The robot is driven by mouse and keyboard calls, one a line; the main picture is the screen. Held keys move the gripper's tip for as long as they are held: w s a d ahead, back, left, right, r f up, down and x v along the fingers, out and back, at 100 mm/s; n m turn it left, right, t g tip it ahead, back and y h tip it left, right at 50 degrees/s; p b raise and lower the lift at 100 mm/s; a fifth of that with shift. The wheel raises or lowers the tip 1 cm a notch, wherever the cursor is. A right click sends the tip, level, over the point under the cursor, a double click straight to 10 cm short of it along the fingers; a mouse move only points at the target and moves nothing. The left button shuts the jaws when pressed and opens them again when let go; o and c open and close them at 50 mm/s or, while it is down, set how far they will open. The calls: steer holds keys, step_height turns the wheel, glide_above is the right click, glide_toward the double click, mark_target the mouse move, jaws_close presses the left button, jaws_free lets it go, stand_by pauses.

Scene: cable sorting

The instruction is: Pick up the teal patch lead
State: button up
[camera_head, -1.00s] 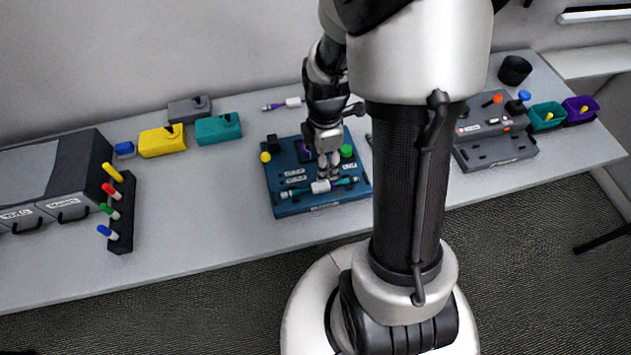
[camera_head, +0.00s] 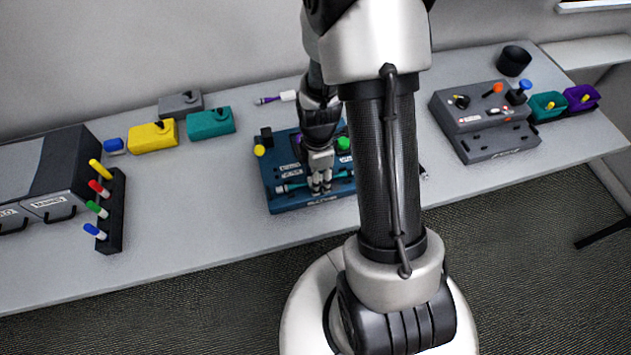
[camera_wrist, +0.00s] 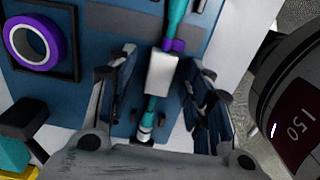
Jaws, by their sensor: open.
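The teal patch lead (camera_wrist: 160,73) lies on the blue board (camera_head: 285,207), along its front edge. It has a white middle block, a purple band and teal ends. In the head view one teal end (camera_head: 291,187) shows left of my gripper (camera_head: 319,187), which hides the white block. In the wrist view my gripper (camera_wrist: 163,95) is open, with one finger on each side of the white block and gaps between. I cannot tell how far down the fingertips reach.
A purple ring (camera_wrist: 33,45) sits on the board. A purple lead (camera_head: 268,100) lies behind it. Yellow (camera_head: 153,138), teal (camera_head: 208,124) and grey (camera_head: 180,104) blocks stand back left. A grey panel (camera_head: 480,120) stands right. The table between board and pen rack (camera_head: 116,215) is clear.

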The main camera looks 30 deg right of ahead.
jaws_close()
stand_by(0.5)
steer(key=shift+r, duration=0.1)
